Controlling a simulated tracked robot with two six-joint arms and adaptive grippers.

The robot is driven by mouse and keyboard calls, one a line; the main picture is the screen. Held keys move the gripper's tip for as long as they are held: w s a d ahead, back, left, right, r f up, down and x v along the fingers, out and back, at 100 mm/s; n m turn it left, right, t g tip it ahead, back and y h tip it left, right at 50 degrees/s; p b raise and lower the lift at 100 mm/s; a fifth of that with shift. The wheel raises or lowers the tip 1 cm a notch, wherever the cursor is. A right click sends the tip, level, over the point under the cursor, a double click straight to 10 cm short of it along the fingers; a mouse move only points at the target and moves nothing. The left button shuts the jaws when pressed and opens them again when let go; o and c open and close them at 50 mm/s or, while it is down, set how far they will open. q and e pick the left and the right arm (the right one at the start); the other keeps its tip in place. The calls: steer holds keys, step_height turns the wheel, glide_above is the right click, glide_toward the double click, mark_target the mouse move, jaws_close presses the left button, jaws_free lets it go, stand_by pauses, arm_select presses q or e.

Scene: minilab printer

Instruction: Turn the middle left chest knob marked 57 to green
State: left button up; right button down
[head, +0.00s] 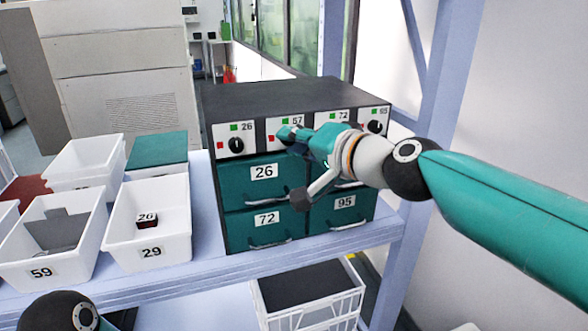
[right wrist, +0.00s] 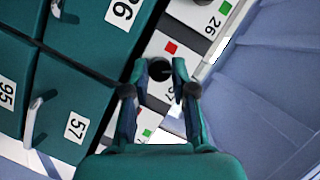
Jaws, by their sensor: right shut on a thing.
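The dark chest (head: 290,95) stands on a shelf, with a pale strip of numbered knobs above its teal drawers. Knob panel 57 (head: 297,121) is second from the left, with a green mark at the top and a red mark lower left. My right gripper (head: 284,135) is at this panel and hides its knob in the head view. In the right wrist view the black knob (right wrist: 160,70) sits between the fingertips, and my right gripper (right wrist: 160,88) is shut on it. A red mark (right wrist: 170,47) shows beside it. The knob's pointer direction is unclear. My left gripper is out of view.
Knob 26 (head: 236,146) is to the left and knob 95 (head: 375,127) to the right on the strip. Drawer handles (head: 268,197) stick out below. White bins 59 (head: 78,262) and 29 (head: 175,248) stand left of the chest. A shelf post (head: 432,90) rises at right.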

steer(key=m+b, duration=0.2)
steer(key=b, duration=0.1)
steer(key=f+m+t+y+b, duration=0.1)
steer(key=m+b, duration=0.1)
steer(key=b, duration=0.2)
steer(key=shift+d+f, duration=0.1)
steer(key=shift+m+y+b, duration=0.5)
steer(key=shift+m+b, duration=0.2)
steer(key=shift+b, duration=0.1)
steer(key=c, duration=1)
jaws_free()
steer(key=shift+w, duration=0.1)
steer(key=shift+o, duration=0.2)
steer(key=shift+r, duration=0.3)
steer(key=v, duration=1.2)
steer(key=shift+f, duration=0.2)
